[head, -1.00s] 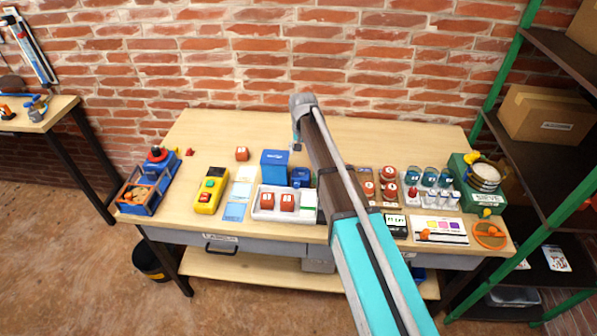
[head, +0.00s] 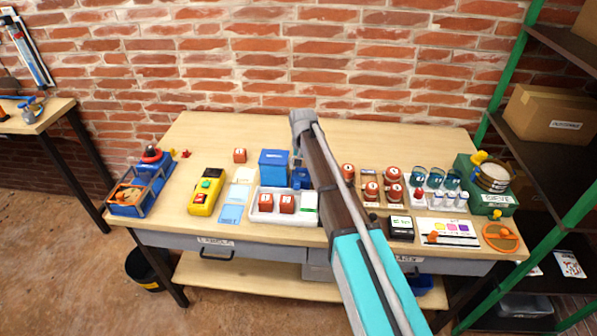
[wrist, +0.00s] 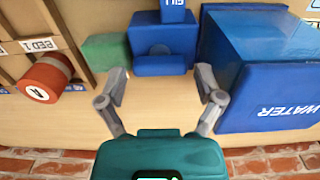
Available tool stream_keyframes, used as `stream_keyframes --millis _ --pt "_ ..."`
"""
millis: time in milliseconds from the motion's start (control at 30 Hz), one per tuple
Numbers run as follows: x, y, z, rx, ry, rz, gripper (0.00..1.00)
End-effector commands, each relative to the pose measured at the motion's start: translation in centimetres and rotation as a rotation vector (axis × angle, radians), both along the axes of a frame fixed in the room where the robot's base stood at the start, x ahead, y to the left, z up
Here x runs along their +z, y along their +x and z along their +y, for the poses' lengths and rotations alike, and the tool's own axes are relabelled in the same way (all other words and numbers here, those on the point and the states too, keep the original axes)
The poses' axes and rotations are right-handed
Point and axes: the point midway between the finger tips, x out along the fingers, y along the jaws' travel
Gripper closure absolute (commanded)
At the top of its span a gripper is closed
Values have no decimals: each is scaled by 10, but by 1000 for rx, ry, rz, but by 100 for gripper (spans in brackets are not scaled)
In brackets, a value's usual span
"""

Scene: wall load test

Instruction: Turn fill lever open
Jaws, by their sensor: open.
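In the wrist view a blue fill unit (wrist: 163,40) has a blue bar (wrist: 160,65) on its near side, which may be the lever. A blue label reading FILL (wrist: 172,4) is cut off at the top edge. My gripper (wrist: 161,78) is open and empty, its fingers just short of the bar on either side. I cannot tell whether they touch it. The large blue WATER tank (wrist: 265,75) stands to the right. In the head view the tank (head: 273,166) stands beside the small blue unit (head: 300,178), partly hidden by my arm.
A green block (wrist: 105,50) sits left of the unit, and a red cylinder marked A (wrist: 45,80) lies farther left. In the head view a white tray (head: 282,217) with red blocks is in front. The brick wall (head: 300,60) is behind; the bench's back strip is mostly clear.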

Motion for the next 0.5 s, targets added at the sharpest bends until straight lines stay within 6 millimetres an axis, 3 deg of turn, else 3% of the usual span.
stream_keyframes --millis 500 --pt "-5 0 0 0 0 0 14"
